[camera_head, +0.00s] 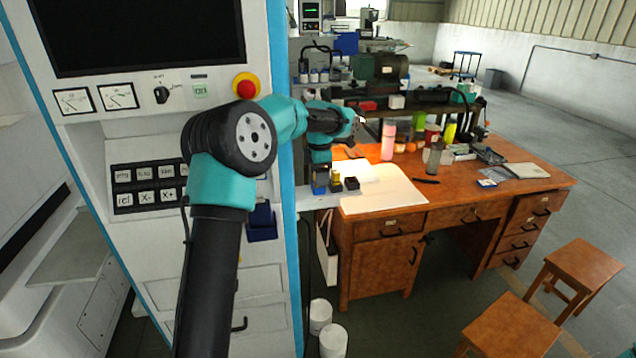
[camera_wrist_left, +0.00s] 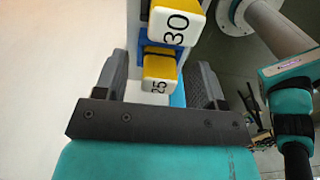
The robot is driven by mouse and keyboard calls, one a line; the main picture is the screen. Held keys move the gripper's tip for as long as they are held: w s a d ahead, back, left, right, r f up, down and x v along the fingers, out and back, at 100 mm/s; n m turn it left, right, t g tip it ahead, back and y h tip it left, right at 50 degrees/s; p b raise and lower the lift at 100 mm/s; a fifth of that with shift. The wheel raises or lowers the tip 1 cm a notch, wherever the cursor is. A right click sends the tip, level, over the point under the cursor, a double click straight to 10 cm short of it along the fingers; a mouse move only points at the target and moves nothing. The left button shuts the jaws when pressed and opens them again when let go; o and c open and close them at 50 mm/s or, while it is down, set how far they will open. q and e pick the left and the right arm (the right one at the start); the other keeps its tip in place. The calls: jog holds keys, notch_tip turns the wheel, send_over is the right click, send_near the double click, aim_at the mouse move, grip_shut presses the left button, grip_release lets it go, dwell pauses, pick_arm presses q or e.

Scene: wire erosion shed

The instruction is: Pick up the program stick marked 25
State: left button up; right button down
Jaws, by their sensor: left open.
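The program stick marked 25 (camera_wrist_left: 158,70) is yellow with a white face. In the left wrist view it sits between the two fingers of my left gripper (camera_wrist_left: 161,80), which are open, one on each side with gaps. The same gripper (camera_head: 320,178) points down over a small white ledge in the head view. In the head view the numbers are too small to read.
The white ledge (camera_head: 318,203) carries small blocks beside the machine cabinet (camera_head: 150,250). To its right stands a wooden desk (camera_head: 480,205) with papers, bottles and tools. Two stools (camera_head: 510,328) stand on the floor in front.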

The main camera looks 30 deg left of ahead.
pick_arm(q)
jog(key=c, duration=1)
jog(key=shift+r, duration=0.15)
jog(key=shift+r, duration=1.65)
jog(key=s+d, duration=0.2)
jog(key=s, duration=0.2)
jog(key=s+d+r, duration=0.1)
jog(key=s+d, duration=0.2)
jog(key=s, duration=0.2)
jog(key=s+d, duration=0.3)
jog(key=s, duration=0.1)
jog(key=shift+s+d+r, duration=0.15)
jog(key=shift+s+r, duration=0.05)
jog(key=shift+s, duration=0.15)
